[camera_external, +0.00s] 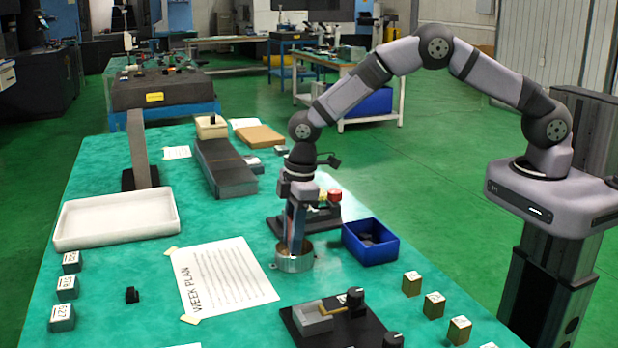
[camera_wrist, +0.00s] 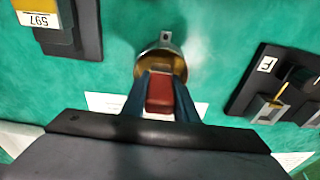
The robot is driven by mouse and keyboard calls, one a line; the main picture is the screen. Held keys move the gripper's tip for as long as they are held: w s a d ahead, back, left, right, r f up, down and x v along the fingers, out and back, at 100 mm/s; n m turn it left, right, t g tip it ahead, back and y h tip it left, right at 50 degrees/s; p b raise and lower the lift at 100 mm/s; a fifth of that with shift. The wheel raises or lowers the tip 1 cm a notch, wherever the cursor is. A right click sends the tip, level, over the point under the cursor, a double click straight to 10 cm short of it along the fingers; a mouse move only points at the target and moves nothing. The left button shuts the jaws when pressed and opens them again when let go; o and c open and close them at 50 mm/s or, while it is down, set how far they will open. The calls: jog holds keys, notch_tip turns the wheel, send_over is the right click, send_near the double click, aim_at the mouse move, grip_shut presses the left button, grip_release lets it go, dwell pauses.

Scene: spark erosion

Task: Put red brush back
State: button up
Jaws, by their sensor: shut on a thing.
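My gripper (camera_external: 295,243) points straight down over a round metal cup (camera_external: 293,264) on the green table. It also shows in the wrist view (camera_wrist: 160,92), with its two blue fingers shut on the sides of the red brush (camera_wrist: 160,96). The brush's lower end points into the cup (camera_wrist: 177,62), whose brass-coloured inside shows around it. The fingertips are at the cup's rim. The brush's tip is hidden, and I cannot tell whether it touches the cup's bottom.
A blue bin (camera_external: 370,243) stands close right of the cup. A week plan sheet (camera_external: 222,280) lies left of it. A black fixture board (camera_external: 335,328) is in front, and another dark fixture (camera_external: 275,226) stands just behind. A white tray (camera_external: 117,219) and small numbered blocks are further left.

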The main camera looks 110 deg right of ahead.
jog(key=shift+f, duration=0.15)
jog(key=o, duration=0.8)
jog(key=r+b, duration=0.1)
jog(key=r, duration=0.3)
jog(key=s+r, duration=0.1)
jog(key=r, duration=0.3)
jog(key=r+b, duration=0.1)
jog(key=r, duration=0.3)
jog(key=shift+s+r+b, duration=0.15)
jog(key=shift+s+b, duration=0.05)
jog(key=shift+b, duration=0.15)
